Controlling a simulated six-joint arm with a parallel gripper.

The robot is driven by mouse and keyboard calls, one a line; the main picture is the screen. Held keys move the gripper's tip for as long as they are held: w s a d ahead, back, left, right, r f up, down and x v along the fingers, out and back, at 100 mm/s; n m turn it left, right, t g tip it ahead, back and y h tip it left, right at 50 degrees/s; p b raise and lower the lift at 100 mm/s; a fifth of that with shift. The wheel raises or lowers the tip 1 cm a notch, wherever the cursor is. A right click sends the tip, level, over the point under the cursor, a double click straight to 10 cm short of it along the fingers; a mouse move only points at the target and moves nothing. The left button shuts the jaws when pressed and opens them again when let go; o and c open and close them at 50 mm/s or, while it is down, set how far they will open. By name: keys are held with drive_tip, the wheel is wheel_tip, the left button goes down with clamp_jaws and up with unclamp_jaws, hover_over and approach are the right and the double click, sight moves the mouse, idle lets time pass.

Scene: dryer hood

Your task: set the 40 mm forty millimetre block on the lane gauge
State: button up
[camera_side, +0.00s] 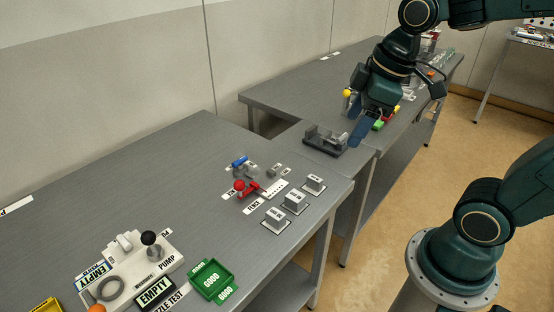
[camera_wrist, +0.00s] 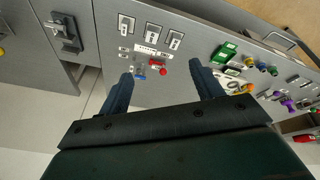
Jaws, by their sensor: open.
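Three grey blocks stand in a row on white-edged pads near the table's right edge: one nearest the camera (camera_side: 276,217), one in the middle (camera_side: 294,203) and one farthest (camera_side: 315,185). Their labels are too small to read, so I cannot tell which is 40 mm. They also show in the wrist view (camera_wrist: 152,33). Beside them is what looks like the lane gauge, with a white marked strip (camera_side: 275,187), a red knobbed fence piece (camera_side: 241,187) and a blue handle (camera_side: 240,161). My gripper (camera_wrist: 161,69) is open and empty, high above the tables, apart from the blocks.
A pump unit (camera_side: 130,270) and a green tray (camera_side: 212,281) sit at the near end.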

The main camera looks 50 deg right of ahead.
drive_tip(key=w+d+f+n+g+y, duration=0.2)
drive_tip(key=w+d+f+n+g, duration=0.1)
drive_tip(key=w+f+n, duration=0.9)
drive_tip(key=shift+w+d+f+g+y, duration=0.3)
drive_tip(key=shift+w+d+f+g, duration=0.2)
drive_tip(key=shift+d, duration=0.2)
drive_tip(key=shift+f, duration=0.15)
hover_over(296, 195)
drive_tip(key=d, duration=0.2)
drive_tip(key=shift+d+f+x, duration=0.1)
drive_tip(key=shift+d+x, duration=0.2)
drive_tip(key=shift+x, duration=1)
drive_tip(key=shift+d+f+x, duration=0.1)
drive_tip(key=shift+d+x, duration=0.2)
drive_tip(key=shift+x, duration=1.05)
drive_tip(key=shift+d+f+x, duration=0.1)
drive_tip(key=shift+d+x, duration=0.2)
drive_tip(key=shift+x, duration=1)
drive_tip(key=shift+x, duration=2.55)
drive_tip(key=shift+w, duration=0.1)
